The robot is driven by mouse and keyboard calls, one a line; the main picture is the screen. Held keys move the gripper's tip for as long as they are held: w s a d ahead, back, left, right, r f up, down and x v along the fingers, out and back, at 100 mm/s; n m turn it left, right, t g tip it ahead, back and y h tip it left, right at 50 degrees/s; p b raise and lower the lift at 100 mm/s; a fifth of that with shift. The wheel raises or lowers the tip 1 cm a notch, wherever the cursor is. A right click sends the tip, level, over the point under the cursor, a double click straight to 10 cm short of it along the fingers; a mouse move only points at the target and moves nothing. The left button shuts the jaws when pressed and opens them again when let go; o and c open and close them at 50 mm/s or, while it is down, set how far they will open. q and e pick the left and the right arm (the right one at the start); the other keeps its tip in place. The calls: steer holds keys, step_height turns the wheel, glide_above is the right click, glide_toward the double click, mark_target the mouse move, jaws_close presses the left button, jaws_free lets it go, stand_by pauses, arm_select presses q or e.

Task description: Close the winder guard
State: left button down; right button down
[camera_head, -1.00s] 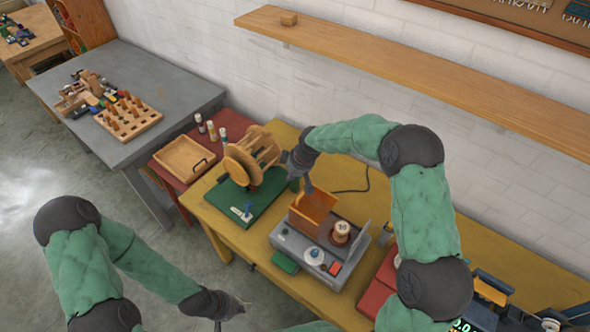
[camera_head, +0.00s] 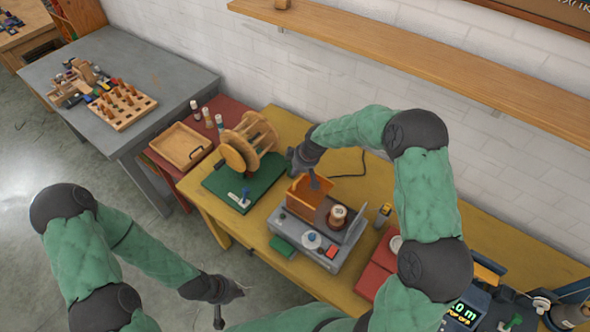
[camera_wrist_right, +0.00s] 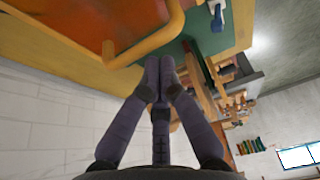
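The winder (camera_head: 320,235) is a grey machine on the yellow table, with a wound spool (camera_head: 337,215) on top. Its orange guard (camera_head: 301,197) stands raised at the back left of the winder, beside the spool.
A green board (camera_head: 215,187) with a wooden reel (camera_head: 247,145) is left of the winder. A grey plate (camera_head: 356,226) stands at the winder's right. A red box (camera_head: 374,277) lies further right. A wooden shelf (camera_head: 420,65) runs along the wall behind.

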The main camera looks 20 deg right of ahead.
steer(key=b, duration=0.1)
glide_above(318, 194)
steer(key=s+d, duration=0.2)
steer(key=s, duration=0.1)
arm_select(q)
steer(key=shift+f, duration=0.55)
arm_select(e)
steer(key=shift+w, duration=0.25)
steer(key=shift+w+a+r, duration=0.1)
steer(key=shift+w+a, duration=0.05)
steer(key=shift+w, duration=0.1)
steer(key=shift+w+a+r, duration=0.25)
steer(key=shift+w+a, duration=0.65)
steer(key=shift+w, duration=0.15)
steer(key=shift+w+r, duration=0.2)
steer(key=shift+r, duration=0.7)
arm_select(q)
steer(key=shift+w+a, duration=0.55)
steer(key=shift+a, duration=0.1)
arm_select(e)
steer(key=v, duration=0.8)
steer(key=shift+s, duration=0.35)
